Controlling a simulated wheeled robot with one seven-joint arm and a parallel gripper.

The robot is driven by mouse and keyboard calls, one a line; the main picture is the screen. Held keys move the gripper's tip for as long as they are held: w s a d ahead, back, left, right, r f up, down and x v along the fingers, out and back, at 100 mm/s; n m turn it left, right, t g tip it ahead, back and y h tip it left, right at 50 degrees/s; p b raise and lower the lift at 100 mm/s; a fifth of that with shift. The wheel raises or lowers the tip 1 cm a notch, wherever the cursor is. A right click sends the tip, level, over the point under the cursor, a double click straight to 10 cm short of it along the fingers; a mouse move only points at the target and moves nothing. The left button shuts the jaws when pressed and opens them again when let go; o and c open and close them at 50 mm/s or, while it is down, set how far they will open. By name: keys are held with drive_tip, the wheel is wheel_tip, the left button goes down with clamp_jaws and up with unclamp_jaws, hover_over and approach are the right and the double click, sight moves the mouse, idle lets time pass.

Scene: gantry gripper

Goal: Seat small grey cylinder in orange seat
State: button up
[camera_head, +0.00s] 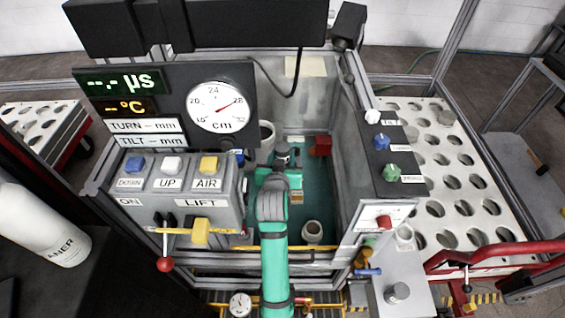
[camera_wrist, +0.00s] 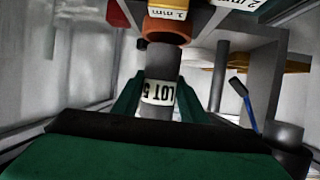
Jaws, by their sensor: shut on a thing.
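The small grey cylinder (camera_wrist: 160,66) stands between the two green fingers of my gripper (camera_wrist: 158,96) in the wrist view. It carries a white label with "LOT 5" partly legible. My gripper is shut on it. The orange seat (camera_wrist: 167,27) is a ring at the top of the wrist view, in line with the cylinder's far end. The cylinder's end meets the ring's edge in the picture; whether it is inside or just short of it I cannot tell. In the head view my green arm reaches into the tank, and the seat is not clearly visible.
In the wrist view a blue-handled lever (camera_wrist: 240,90) and a grey post stand right of the cylinder. In the head view the tank's green floor (camera_head: 325,190) holds a pale ring-shaped part (camera_head: 312,231) and a red block (camera_head: 320,146). A perforated white table (camera_head: 455,190) stands right.

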drive_tip(key=shift+f, duration=1.45)
drive_tip(key=shift+f, duration=0.15)
drive_tip(key=o, duration=1.4)
